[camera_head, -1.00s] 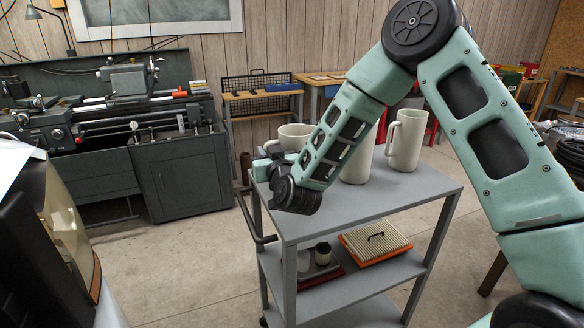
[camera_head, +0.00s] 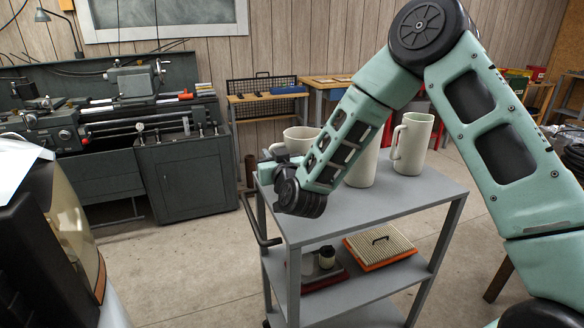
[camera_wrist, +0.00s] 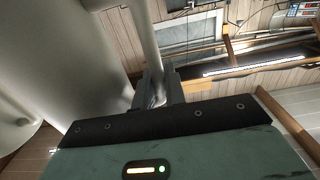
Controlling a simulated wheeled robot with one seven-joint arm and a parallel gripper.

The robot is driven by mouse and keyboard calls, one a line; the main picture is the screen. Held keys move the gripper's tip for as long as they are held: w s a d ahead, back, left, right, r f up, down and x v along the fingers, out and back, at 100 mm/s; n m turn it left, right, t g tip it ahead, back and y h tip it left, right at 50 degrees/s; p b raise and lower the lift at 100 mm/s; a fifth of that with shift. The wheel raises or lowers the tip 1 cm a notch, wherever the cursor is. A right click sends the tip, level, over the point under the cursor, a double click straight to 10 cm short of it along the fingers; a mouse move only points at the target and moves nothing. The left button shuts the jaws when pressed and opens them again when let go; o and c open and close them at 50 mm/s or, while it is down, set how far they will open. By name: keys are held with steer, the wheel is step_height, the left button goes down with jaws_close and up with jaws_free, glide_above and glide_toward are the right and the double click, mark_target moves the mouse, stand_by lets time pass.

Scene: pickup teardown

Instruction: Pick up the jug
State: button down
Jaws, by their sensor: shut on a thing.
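A wide pale jug (camera_head: 299,135) is at the back left of the grey cart's top, partly hidden by my arm. In the wrist view, its large pale body (camera_wrist: 75,60) fills the left side, and its upright handle (camera_wrist: 146,45) runs down between my fingers. My gripper (camera_wrist: 158,90) is shut on that handle. In the head view my wrist hides the fingers and the jug's lower part. I cannot tell whether the jug's base touches the cart.
On the cart top (camera_head: 405,198) stand a tall pale vessel (camera_head: 362,168) behind my forearm and a pale pitcher (camera_head: 412,145) at right. An air filter (camera_head: 380,246) lies on the shelf below. A lathe (camera_head: 130,115) stands at left. The cart top's front right is clear.

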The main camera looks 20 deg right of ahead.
steer(key=shift+r, duration=0.3)
steer(key=shift+r+b, duration=0.55)
steer(key=shift+r, duration=4.2)
